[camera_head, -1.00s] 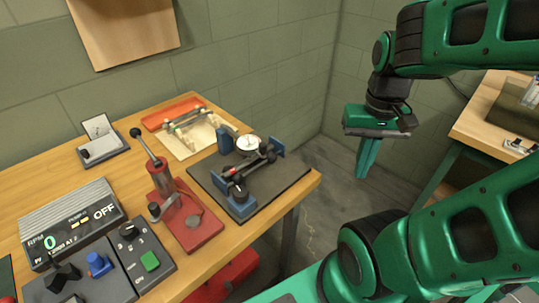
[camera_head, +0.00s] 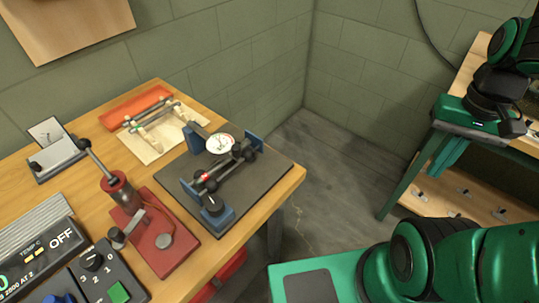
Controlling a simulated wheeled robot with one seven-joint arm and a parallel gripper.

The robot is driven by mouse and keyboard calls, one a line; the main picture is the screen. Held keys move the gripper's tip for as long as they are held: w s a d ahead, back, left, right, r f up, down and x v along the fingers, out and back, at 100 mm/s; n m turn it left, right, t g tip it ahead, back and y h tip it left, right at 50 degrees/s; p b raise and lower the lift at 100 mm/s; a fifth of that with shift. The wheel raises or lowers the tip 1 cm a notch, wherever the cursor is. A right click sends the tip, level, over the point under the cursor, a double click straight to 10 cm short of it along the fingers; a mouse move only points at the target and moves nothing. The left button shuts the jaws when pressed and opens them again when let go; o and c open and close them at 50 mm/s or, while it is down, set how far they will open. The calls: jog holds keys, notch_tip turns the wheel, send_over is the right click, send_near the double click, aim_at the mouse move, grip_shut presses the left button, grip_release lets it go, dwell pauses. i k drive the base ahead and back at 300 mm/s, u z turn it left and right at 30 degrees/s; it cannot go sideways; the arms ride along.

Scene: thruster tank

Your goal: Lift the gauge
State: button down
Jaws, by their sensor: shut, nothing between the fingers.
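The gauge (camera_head: 220,143) is a small round white dial with a dark pointer. It sits at the back of a black fixture with blue end blocks (camera_head: 215,214), on a dark mat (camera_head: 263,177) at the table's right end. My gripper (camera_head: 449,155) is at the far right, well away from the gauge, above the floor and in front of a second bench. Its green fingers point down, are together and hold nothing. The gauge's mounting is partly hidden by the fixture.
A red lever press (camera_head: 165,240) stands left of the mat. A control box (camera_head: 95,270) is at the lower left. An orange tray (camera_head: 135,106) and a paper sheet (camera_head: 150,135) with rods lie behind. Open floor (camera_head: 325,170) separates the wooden table from the second bench (camera_head: 440,190).

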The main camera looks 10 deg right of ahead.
aim_at(220, 146)
jog(key=k, duration=2.45)
jog(key=u, duration=0.7)
jog(key=i, duration=1.5)
jog(key=z, duration=0.05)
